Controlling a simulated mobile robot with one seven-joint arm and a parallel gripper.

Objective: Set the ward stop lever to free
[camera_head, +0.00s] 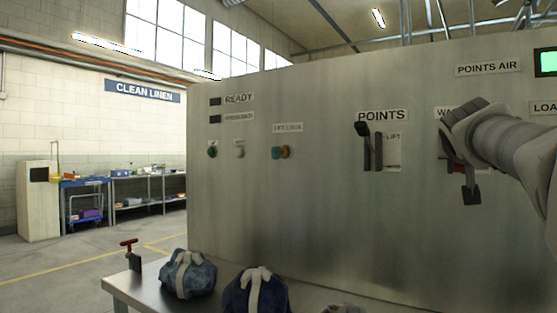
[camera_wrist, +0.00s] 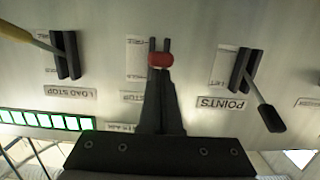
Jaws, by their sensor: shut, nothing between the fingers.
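The ward stop lever has a red knob (camera_wrist: 160,60) at the middle of the wrist view, between two dark upright rails. A white plate (camera_wrist: 138,48), its text upside down and partly readable as free, is beside the rails. My gripper (camera_wrist: 160,76) is shut and empty, its fingertips at or very near the red knob; I cannot tell whether they touch. In the head view my gripper (camera_head: 455,150) covers most of the ward stop lever and its label. The lever's exact setting is not clear.
The points lever (camera_head: 361,130) is left of my gripper; in the wrist view it has a black handle (camera_wrist: 271,118). The load stop lever (camera_wrist: 30,38) has a yellow handle. Bundled bags (camera_head: 187,274) lie on a bench below the panel (camera_head: 300,205).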

